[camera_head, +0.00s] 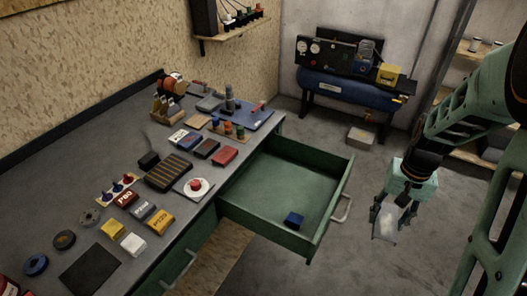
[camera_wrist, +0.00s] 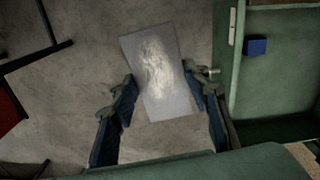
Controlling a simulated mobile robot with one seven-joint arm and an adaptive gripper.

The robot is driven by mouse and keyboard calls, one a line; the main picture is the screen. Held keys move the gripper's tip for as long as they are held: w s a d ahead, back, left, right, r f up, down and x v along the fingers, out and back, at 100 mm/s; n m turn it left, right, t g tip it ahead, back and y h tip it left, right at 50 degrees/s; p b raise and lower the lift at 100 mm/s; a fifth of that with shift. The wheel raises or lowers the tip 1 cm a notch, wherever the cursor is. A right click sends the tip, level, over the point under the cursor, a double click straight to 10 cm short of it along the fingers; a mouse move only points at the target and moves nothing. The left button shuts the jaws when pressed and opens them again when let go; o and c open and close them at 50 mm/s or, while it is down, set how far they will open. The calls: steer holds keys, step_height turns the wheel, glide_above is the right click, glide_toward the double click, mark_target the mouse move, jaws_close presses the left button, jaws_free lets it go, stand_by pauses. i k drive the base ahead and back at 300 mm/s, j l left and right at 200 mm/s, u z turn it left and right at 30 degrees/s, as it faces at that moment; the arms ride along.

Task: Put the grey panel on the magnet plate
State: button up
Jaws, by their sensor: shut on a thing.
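The grey panel (camera_head: 385,224) is a flat pale rectangle with a bright, scuffed-looking face. My gripper (camera_head: 388,212) is shut on it and holds it over the floor, right of the open drawer. In the wrist view the panel (camera_wrist: 158,66) sits between the two fingers of my gripper (camera_wrist: 162,88), gripped at its long sides and slightly tilted. Its far part extends past the fingertips. The magnet plate is not certain: a flat black square (camera_head: 90,268) lies at the bench's near end, and a dark plate with yellowish stripes (camera_head: 168,172) lies mid-bench.
The green drawer (camera_head: 262,218) stands open from the bench (camera_head: 60,208), with a blue block (camera_head: 294,220) inside. Several small boxes, tapes and tools crowd the bench top. A blue compressor (camera_head: 350,92) and a small box (camera_head: 360,137) stand at the back wall.

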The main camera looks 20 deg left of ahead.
mark_target(167, 170)
steer(key=i+j+u, duration=0.1)
steer(key=j, duration=0.35)
steer(key=i+j, duration=0.1)
steer(key=j, duration=0.35)
steer(key=i+j+u, duration=0.15)
steer(key=j, duration=0.35)
